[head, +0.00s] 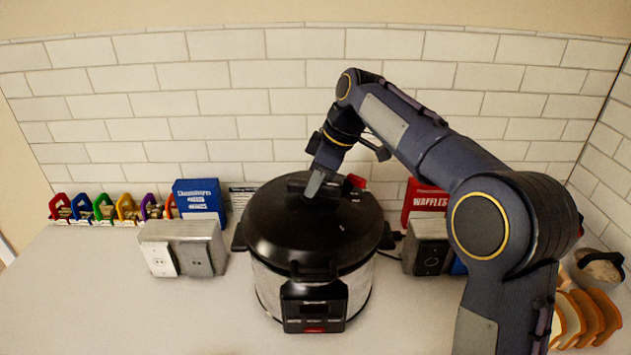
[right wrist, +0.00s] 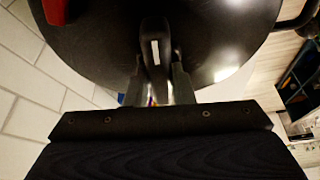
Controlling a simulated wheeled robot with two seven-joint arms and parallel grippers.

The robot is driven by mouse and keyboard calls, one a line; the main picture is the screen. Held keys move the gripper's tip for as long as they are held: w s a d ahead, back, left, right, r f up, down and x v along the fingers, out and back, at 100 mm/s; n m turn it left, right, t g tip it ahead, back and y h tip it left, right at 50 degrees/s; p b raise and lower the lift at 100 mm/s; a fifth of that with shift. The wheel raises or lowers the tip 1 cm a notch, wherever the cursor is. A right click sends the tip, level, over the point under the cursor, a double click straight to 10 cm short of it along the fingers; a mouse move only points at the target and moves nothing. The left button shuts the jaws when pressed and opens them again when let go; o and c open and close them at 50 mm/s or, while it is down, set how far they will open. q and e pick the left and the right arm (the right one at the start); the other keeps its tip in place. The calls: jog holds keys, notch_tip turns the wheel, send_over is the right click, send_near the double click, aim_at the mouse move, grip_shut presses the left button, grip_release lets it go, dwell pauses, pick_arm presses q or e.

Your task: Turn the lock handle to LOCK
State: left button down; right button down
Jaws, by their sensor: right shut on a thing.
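A pressure cooker (head: 310,285) with a steel body and a round black lid (head: 290,225) stands on the counter. A black handle (right wrist: 154,45) with a small white mark rises from the lid in the right wrist view. My right gripper (head: 314,185) reaches down over the back of the lid. Its fingers (right wrist: 158,88) are shut on this handle, one on each side. A red part (head: 355,181) sits at the lid's back right, beside the gripper. It also shows at the upper left of the wrist view (right wrist: 54,10). LOCK lettering cannot be read. My left gripper is out of view.
A red waffle box (head: 424,199), another grey box (head: 427,247) and bread slices (head: 588,315) are at right. The front left counter is clear.

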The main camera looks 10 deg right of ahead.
jog(key=m+t+h, duration=0.1)
jog(key=m, duration=0.3)
jog(key=shift+s+a, duration=0.1)
jog(key=shift+m+t+h+p, duration=0.15)
jog(key=shift+m+t+h, duration=0.25)
jog(key=shift+m, duration=0.85)
jog(key=shift+m+t+h+p, duration=0.15)
jog(key=shift+m+t+h, duration=0.2)
jog(key=shift+m, duration=0.9)
jog(key=c, duration=1.2)
grip_release()
jog(key=shift+c, duration=0.2)
jog(key=a+v, duration=0.1)
jog(key=v, duration=0.6)
jog(key=shift+s+d+r, duration=0.15)
jog(key=shift+d+r, duration=0.25)
jog(key=shift+d, duration=0.05)
